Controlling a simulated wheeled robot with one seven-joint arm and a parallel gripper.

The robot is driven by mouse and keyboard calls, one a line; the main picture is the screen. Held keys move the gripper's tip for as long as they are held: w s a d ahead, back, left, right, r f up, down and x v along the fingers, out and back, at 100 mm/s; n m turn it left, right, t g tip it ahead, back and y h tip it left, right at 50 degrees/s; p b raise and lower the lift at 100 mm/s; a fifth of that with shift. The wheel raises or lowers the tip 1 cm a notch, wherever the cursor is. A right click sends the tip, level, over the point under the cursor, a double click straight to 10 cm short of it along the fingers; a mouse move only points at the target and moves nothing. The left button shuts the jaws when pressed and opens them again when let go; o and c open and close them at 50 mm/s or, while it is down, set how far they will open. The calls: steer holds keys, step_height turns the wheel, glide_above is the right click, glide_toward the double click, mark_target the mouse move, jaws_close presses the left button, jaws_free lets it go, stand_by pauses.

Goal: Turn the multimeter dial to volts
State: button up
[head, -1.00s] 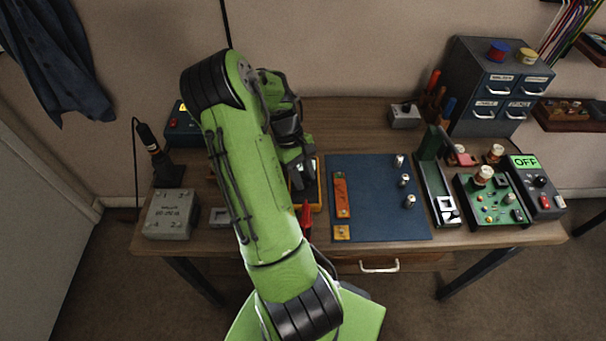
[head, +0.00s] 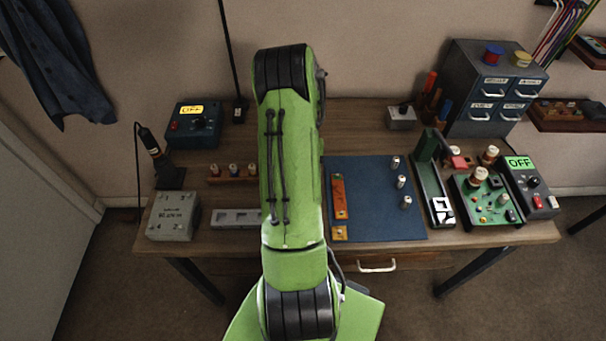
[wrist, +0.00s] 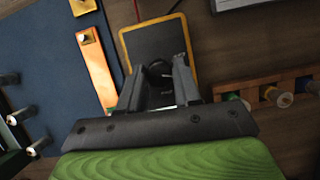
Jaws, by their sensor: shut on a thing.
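The multimeter, a dark grey box with a yellow rim (wrist: 129,54), lies on the bench in the wrist view. Its round black dial (wrist: 158,68) shows between the fingers of my gripper (wrist: 160,78). My gripper is shut on the dial from above. The dial's pointer and markings are too dark and small to read. In the head view my green arm hides both the multimeter and my gripper.
An orange strip (head: 340,197) lies on a blue mat (head: 370,215) right of my arm, with several metal cylinders. A wooden rack of spools (wrist: 270,92) stands close to the multimeter. A grey box (head: 172,215) and a display unit (head: 193,125) stand at left.

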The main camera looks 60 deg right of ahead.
steer(key=shift+m+t+p, duration=0.3)
steer(key=shift+m+t, duration=0.1)
steer(key=shift+m, duration=0.6)
steer(key=o, duration=1)
steer(key=shift+o, duration=0.2)
steer(key=p+v, duration=0.3)
steer(key=v, duration=1.2)
steer(key=shift+d+r+p, duration=0.3)
steer(key=shift+r+p, duration=0.05)
steer(key=shift+s, duration=0.1)
